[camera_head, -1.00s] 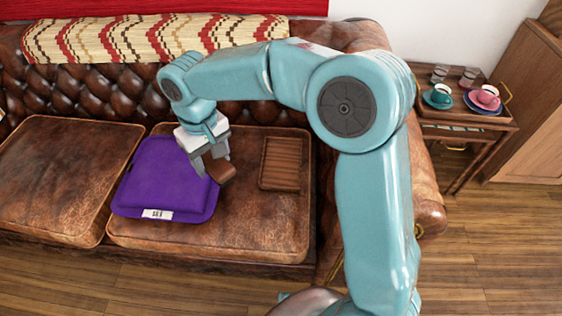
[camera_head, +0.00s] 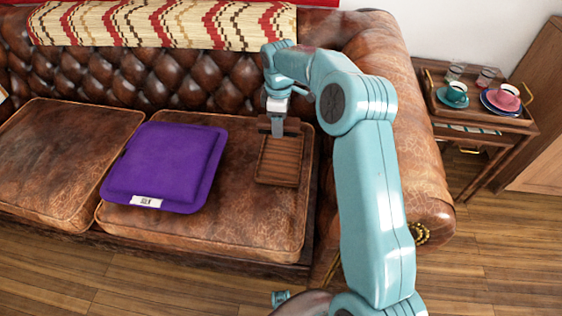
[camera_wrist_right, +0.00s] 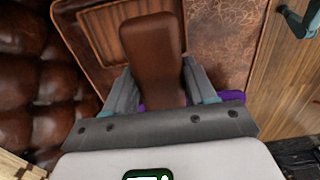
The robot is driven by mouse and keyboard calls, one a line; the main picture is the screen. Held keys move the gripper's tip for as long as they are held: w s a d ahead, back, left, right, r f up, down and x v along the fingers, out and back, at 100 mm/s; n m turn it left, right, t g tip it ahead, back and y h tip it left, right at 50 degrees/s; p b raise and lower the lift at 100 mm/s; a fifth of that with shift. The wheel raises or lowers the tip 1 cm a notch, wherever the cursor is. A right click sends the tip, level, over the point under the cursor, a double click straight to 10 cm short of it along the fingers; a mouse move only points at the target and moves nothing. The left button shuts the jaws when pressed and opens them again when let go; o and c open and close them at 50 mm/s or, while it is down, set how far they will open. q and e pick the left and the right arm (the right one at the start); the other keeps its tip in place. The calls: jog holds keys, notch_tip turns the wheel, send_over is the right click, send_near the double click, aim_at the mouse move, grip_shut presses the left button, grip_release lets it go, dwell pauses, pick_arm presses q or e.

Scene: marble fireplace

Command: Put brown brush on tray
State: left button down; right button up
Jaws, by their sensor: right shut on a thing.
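The brown brush (camera_wrist_right: 152,50) is a smooth dark-brown block between the fingers of my right gripper (camera_head: 278,132). The gripper is shut on it and holds it over the back part of the tray. In the head view the gripper mostly hides the brush. The tray (camera_head: 279,165) is a small ribbed brown wooden one lying on the right seat cushion. It also shows behind the brush in the wrist view (camera_wrist_right: 97,38). I cannot tell whether the brush touches the tray. My left gripper is not in view.
A purple cushion (camera_head: 165,165) lies left of the tray on the leather sofa seat. The tufted backrest (camera_head: 150,75) rises behind and the sofa arm (camera_head: 405,150) stands to the right. A side table (camera_head: 480,118) with cups and glasses is beyond it.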

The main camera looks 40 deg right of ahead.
aim_at(279, 171)
notch_tip(279, 171, down, 19)
jog(key=b, duration=0.4)
jog(key=shift+b, duration=0.4)
jog(key=o, duration=0.9)
jog(key=shift+f, duration=0.1)
jog(key=shift+o, duration=0.2)
jog(key=shift+r, duration=0.3)
notch_tip(279, 171, up, 12)
jog(key=p, duration=0.3)
jog(key=shift+a+f, duration=0.1)
